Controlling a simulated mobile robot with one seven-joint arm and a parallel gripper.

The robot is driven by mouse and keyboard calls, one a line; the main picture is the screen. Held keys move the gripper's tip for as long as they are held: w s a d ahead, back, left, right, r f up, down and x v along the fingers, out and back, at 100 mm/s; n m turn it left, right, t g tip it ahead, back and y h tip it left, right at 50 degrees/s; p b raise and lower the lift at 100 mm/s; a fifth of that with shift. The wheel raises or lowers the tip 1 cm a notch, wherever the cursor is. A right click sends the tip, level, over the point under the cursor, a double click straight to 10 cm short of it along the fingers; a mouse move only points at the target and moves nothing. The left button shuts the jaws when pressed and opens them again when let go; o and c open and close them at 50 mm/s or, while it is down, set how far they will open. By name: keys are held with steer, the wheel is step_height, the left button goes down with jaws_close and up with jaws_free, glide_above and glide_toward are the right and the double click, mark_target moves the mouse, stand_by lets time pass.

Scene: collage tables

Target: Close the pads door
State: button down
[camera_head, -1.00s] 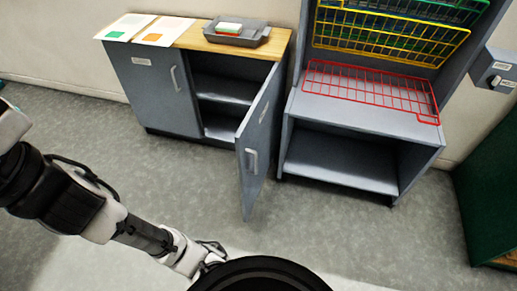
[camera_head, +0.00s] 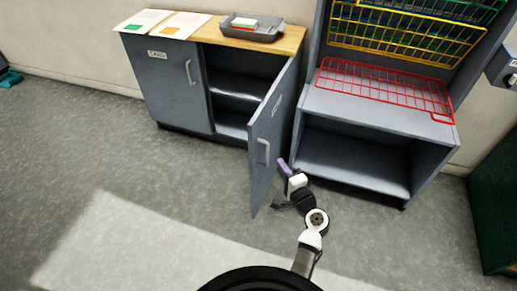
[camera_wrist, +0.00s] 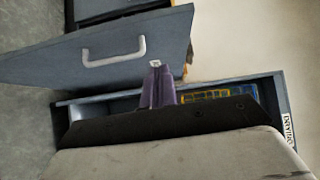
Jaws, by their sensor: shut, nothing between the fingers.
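The grey cabinet (camera_head: 172,95) has its left door shut and its right door (camera_head: 272,125) standing wide open, hinged at the cabinet's right side. The open door carries a handle (camera_head: 264,152) and a small label (camera_head: 277,104) too small to read. My gripper (camera_head: 283,166), with purple fingers, is shut and empty, low to the right of the door, on the handle side. In the wrist view the fingers (camera_wrist: 158,84) point towards the door (camera_wrist: 105,48), whose handle (camera_wrist: 114,53) lies left of them. I cannot tell whether the fingers touch the door.
A grey shelf unit (camera_head: 350,155) with a red wire rack (camera_head: 385,90) stands close right of the door. A grey tray (camera_head: 252,32) and papers (camera_head: 160,24) lie on the cabinet top. The floor (camera_head: 110,180) to the left is clear.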

steer(key=p, duration=0.3)
glide_toward(256, 136)
steer(key=w+d, duration=0.1)
steer(key=w, duration=0.3)
steer(key=shift+w+a+p, duration=0.2)
steer(key=shift+w+a, duration=0.05)
steer(key=shift+a, duration=0.35)
steer(key=shift+w+a+p, duration=0.2)
steer(key=shift+w+a, duration=0.05)
steer(key=shift+a, duration=0.3)
steer(key=shift+w+a+f, duration=0.2)
steer(key=shift+a, duration=0.3)
